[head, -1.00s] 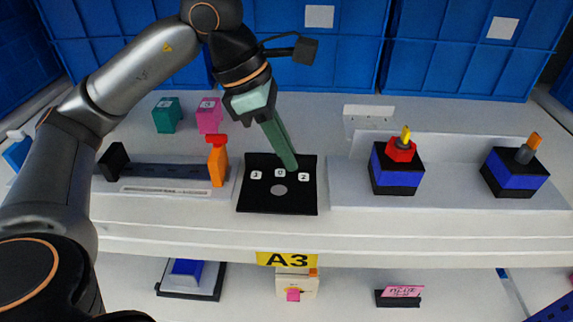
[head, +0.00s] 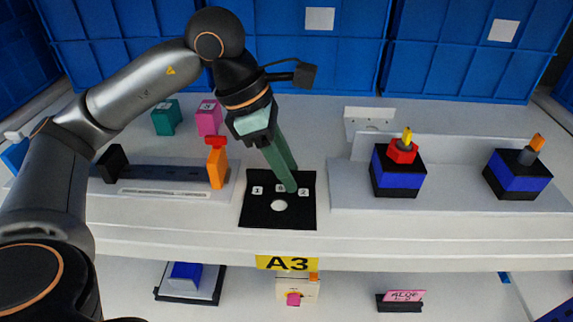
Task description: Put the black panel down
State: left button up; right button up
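The black panel (head: 260,214) lies on the white shelf in the middle of the head view. It has a round hole through which white shows, and a row of small white number labels. My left gripper (head: 293,182) reaches down from the upper left with long green fingers. Its two fingers show apart, with the tips at the panel's back part. They cover part of the middle label. Whether the tips still touch the panel is hard to see. My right gripper is not in view.
An orange-and-red part (head: 217,165) on a grey rail stands left of the panel. Two blue-and-black switch boxes (head: 397,172) (head: 517,172) stand to the right. Teal (head: 166,119) and pink (head: 208,118) blocks stand behind.

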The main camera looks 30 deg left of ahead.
pick_arm(q)
jog(key=shift+r+p, duration=0.25)
jog(key=shift+p, duration=0.05)
jog(key=p+v, duration=0.1)
jog(key=v, duration=1)
jog(key=shift+r+p, duration=0.3)
jog(key=shift+r, duration=0.1)
jog(key=shift+s+a, duration=0.1)
